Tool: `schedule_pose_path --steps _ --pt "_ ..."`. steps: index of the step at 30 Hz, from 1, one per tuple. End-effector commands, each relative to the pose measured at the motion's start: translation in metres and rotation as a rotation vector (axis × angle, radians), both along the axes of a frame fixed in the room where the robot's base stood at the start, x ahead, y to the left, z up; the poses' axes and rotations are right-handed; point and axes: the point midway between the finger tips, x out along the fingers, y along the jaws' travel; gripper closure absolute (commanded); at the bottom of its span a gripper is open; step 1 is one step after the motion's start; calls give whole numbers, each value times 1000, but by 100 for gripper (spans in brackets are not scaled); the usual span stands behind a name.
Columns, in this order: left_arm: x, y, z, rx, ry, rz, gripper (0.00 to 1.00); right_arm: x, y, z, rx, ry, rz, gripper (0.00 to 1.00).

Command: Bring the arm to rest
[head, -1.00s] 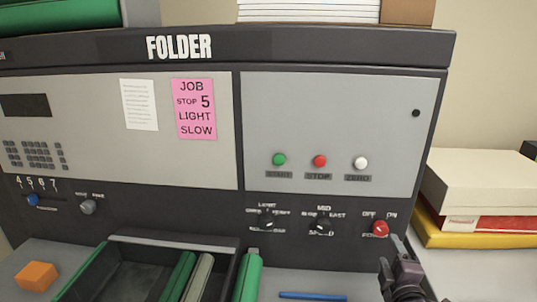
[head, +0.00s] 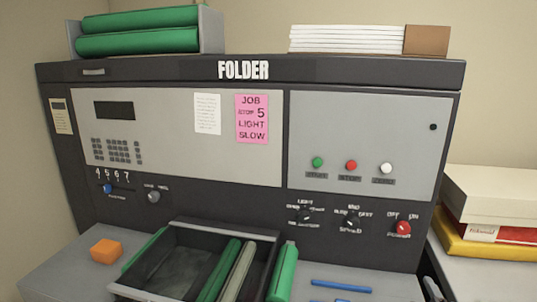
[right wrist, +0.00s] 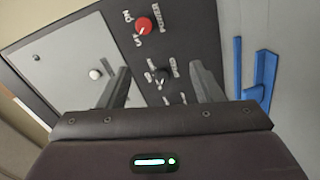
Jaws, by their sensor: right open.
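My right gripper (right wrist: 163,82) is open, with its two fingers apart and nothing between them in the right wrist view. In the head view only a small dark part of it (head: 433,289) shows at the bottom edge, below and right of the folder's red power knob (head: 403,228). It is apart from the knob. The folder (head: 243,70) is a dark machine with grey panels. In the right wrist view the red knob (right wrist: 143,25) and a black knob (right wrist: 162,76) lie beyond the fingers. My left gripper is not in view.
An open dark tray (head: 225,230) holds green and grey rollers. An orange block (head: 106,251) lies left of it, and a blue bar (head: 341,285) lies to the right. Stacked boxes (head: 490,203) stand on the right. A pink job card (head: 252,118) is on the panel.

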Motion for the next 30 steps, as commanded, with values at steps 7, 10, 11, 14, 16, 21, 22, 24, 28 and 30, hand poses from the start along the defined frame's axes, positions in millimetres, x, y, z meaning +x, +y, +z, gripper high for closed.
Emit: schedule_pose_path --steps 7,10,11,14,16,21,22,24,28,30 --pt "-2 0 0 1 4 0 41 -21 27 -34 217 140 -27 41" --pt "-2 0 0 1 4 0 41 -35 43 -50 334 219 -51 41" --pt "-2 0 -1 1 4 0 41 -40 48 -55 373 247 -61 41" --pt "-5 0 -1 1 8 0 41 -60 67 -71 501 343 -103 41" --pt "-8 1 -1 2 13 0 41 -76 80 -81 592 413 -139 41" --pt "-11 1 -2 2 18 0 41 -119 111 -97 787 578 -250 41" --pt "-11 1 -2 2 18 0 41 -126 116 -100 815 606 -272 41" --pt "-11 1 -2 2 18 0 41 -143 126 -102 876 665 -323 41" --pt "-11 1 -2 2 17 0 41 -173 141 -104 968 759 -420 41" --pt "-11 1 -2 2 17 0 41 -188 148 -104 1007 804 -473 41"
